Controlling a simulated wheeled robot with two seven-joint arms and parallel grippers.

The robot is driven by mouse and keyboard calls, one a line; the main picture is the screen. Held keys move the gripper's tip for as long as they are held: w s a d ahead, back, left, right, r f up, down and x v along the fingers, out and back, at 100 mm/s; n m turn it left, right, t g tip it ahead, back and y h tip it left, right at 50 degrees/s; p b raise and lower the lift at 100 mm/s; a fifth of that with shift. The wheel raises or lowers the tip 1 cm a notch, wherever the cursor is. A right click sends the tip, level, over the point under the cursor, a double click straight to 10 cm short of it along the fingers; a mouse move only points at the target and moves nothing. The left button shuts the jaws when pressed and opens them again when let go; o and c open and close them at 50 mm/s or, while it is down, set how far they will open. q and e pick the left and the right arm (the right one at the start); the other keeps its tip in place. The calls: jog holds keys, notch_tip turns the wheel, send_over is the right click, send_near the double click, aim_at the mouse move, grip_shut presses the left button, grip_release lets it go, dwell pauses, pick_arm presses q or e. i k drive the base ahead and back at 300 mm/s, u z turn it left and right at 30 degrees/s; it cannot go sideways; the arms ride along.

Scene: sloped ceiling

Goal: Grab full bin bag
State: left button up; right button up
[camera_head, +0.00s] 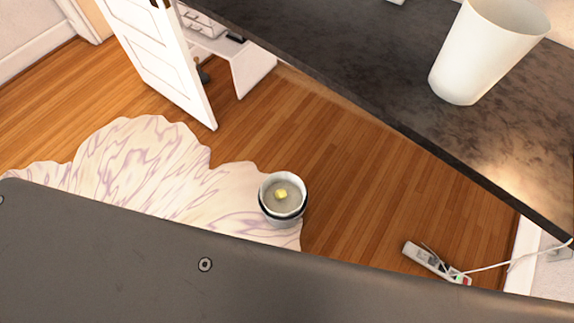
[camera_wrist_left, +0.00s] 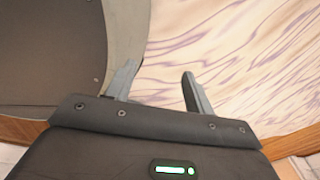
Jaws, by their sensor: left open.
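A small round bin (camera_head: 268,216) with a pale rim and a darker body stands on the edge of the rug, left of the floor's middle in the head view. Its inside looks grey, perhaps a bag or liner, with a small yellow item (camera_head: 281,194) in it. I cannot make out a separate bag. My left gripper (camera_wrist_left: 159,69) is open and empty in the left wrist view, with the patterned rug behind its fingers. The bin is not clearly seen in that view. Neither gripper shows in the head view.
A wavy-edged cream and purple rug (camera_head: 135,165) lies on the wood floor. A dark counter (camera_head: 350,60) with a tall white container (camera_head: 485,50) is at upper right. An open white door (camera_head: 160,60) stands at upper left. A power strip (camera_head: 436,263) with a cable lies lower right.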

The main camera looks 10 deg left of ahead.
aim_at(288, 208)
jog(key=u, duration=0.45)
jog(key=k, duration=1)
jog(key=z, duration=0.45)
